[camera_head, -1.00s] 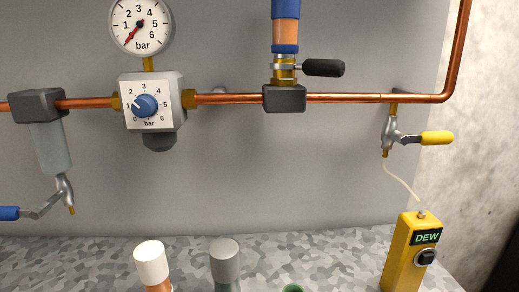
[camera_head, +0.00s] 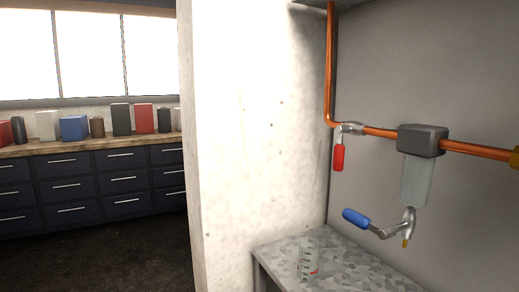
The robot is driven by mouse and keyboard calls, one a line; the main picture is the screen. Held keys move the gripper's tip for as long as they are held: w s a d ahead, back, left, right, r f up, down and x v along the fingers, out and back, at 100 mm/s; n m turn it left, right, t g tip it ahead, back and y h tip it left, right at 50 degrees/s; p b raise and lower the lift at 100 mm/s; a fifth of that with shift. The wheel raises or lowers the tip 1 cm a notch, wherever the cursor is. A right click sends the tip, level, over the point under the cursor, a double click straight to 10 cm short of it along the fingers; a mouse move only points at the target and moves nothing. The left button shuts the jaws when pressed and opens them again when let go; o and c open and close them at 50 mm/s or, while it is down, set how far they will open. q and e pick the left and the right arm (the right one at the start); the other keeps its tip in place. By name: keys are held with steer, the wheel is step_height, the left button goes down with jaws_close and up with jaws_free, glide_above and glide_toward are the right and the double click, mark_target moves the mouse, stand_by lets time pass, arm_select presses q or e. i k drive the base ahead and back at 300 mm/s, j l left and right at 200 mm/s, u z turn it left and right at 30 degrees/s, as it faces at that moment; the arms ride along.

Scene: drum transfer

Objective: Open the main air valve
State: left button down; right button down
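A valve with a red lever (camera_head: 338,157) sits on the copper pipe (camera_head: 329,75) at the left end of the wall panel, near where the pipe bends from vertical to horizontal. Its silver body (camera_head: 350,128) is in line with the horizontal run. The red lever hangs straight down, across that run. No label shows on it, so I cannot tell by name that it is the main air valve. Neither of my grippers is in view, and nothing touches the lever.
Right of the valve, a filter with a dark head (camera_head: 422,140) and clear bowl (camera_head: 414,180) carries a blue-handled drain (camera_head: 356,218). Below, a clear beaker (camera_head: 307,258) stands on a speckled bench (camera_head: 283,250). A pale wall (camera_head: 250,120) borders the left; drawers (camera_head: 90,183) stand beyond.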

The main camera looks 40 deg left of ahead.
mark_target(339, 149)
steer(key=u, duration=0.9)
